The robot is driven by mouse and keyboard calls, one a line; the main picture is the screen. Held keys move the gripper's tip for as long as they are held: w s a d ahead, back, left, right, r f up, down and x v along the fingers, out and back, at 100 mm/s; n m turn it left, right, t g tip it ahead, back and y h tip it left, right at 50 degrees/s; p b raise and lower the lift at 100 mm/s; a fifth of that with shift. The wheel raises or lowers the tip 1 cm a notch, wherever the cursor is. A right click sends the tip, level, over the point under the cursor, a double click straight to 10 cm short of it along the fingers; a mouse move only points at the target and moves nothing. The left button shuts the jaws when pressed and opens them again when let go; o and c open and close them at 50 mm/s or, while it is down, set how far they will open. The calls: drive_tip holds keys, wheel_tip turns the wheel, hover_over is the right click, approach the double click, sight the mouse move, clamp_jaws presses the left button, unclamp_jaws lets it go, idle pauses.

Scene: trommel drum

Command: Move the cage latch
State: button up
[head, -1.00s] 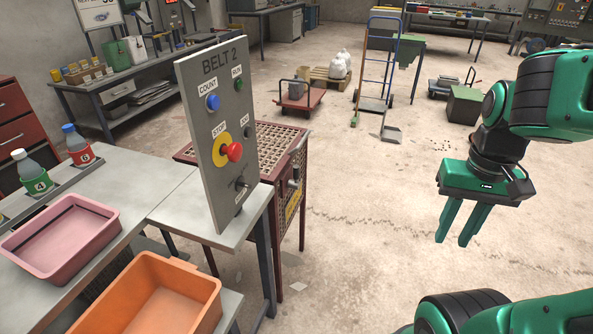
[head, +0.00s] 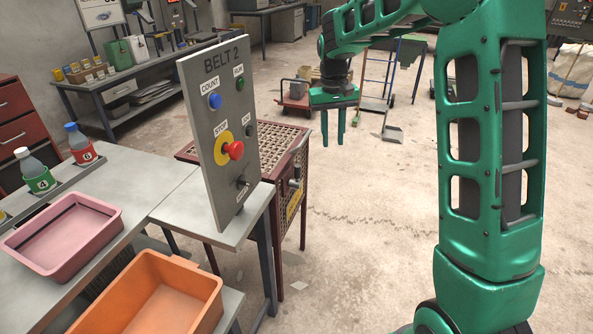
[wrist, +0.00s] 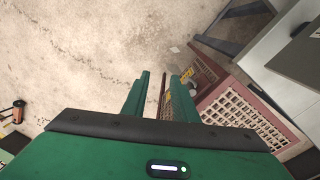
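The red-brown mesh cage (head: 288,139) stands behind the grey control panel in the head view. On its right-hand side is a small grey part that looks like the latch (head: 294,184), above a yellow label (head: 292,206). Its exact position is too small to tell. My gripper (head: 333,145) points down, to the right of and beyond the cage, and touches nothing. In the wrist view its two fingers (wrist: 166,78) are apart with nothing between them. The cage (wrist: 240,112) lies to their right there, and the right finger partly covers its side.
The BELT 2 panel (head: 209,135) stands upright on a grey table left of the cage. A pink tray (head: 38,222) and an orange bin (head: 133,312) are at the lower left. The floor right of the cage is clear.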

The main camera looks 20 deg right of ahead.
drive_tip(key=n, duration=0.1)
approach(298, 168)
drive_tip(key=shift+w+d+f+y, duration=0.1)
drive_tip(key=shift+w+d+y, duration=0.3)
drive_tip(key=shift+w+d, duration=0.15)
drive_tip(key=shift+w+a+f, duration=0.15)
drive_tip(key=shift+a+f, duration=0.05)
drive_tip(key=shift+f, duration=0.45)
wheel_tip(298, 168, down, 10)
drive_tip(key=shift+r, duration=0.2)
clamp_jaws()
drive_tip(key=shift+d, duration=0.15)
